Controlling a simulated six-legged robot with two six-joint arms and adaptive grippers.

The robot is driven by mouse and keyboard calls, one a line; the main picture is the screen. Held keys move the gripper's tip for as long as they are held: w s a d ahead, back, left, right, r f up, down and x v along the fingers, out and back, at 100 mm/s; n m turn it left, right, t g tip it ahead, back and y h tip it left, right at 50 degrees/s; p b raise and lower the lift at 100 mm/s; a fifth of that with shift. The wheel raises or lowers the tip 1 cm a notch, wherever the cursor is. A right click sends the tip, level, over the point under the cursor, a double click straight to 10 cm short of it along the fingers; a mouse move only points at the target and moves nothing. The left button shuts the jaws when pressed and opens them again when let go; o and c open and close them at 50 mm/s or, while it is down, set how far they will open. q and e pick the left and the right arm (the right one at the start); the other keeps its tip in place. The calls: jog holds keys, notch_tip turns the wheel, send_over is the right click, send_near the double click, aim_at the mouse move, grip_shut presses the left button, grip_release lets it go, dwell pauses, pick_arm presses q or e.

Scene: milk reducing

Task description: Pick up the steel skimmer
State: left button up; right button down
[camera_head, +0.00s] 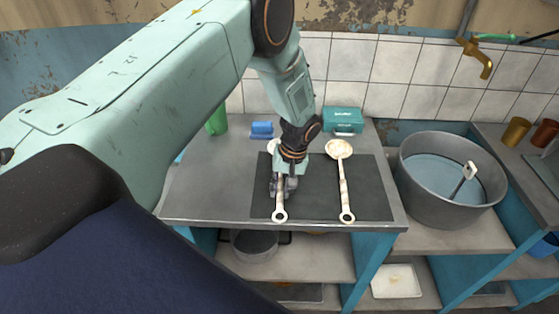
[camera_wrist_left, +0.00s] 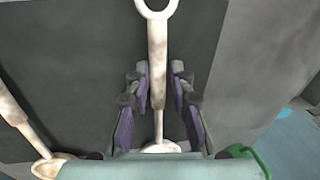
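Two long pale, worn metal utensils lie on the dark mat (camera_head: 318,205) with their ring ends towards the front edge. I cannot tell for sure which is the steel skimmer. The left utensil (camera_head: 280,214) is partly hidden by my left gripper (camera_head: 284,187). In the left wrist view, its handle (camera_wrist_left: 158,52) runs between the two fingers of my left gripper (camera_wrist_left: 159,85), with gaps on both sides. The gripper is open. The right utensil (camera_head: 343,182) has a round head and lies apart; its handle also shows in the left wrist view (camera_wrist_left: 18,118). My right gripper is not in view.
A teal box (camera_head: 343,120), a blue block (camera_head: 262,129) and a green object (camera_head: 217,122) stand at the back of the grey table (camera_head: 210,190). A large metal pot (camera_head: 450,207) stands to the right. A tiled wall (camera_head: 350,65) closes the back.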

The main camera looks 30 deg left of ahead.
pick_arm(q)
jog(key=shift+c, duration=0.6)
jog(key=shift+w+d+f, duration=0.15)
jog(key=shift+w+d, duration=0.1)
jog(key=shift+w, duration=0.15)
grip_shut()
jog(key=shift+s+a, duration=0.2)
jog(key=shift+w+r, duration=0.1)
jog(key=shift+r, duration=0.2)
notch_tip(320, 180, up, 10)
jog(key=shift+f, duration=0.25)
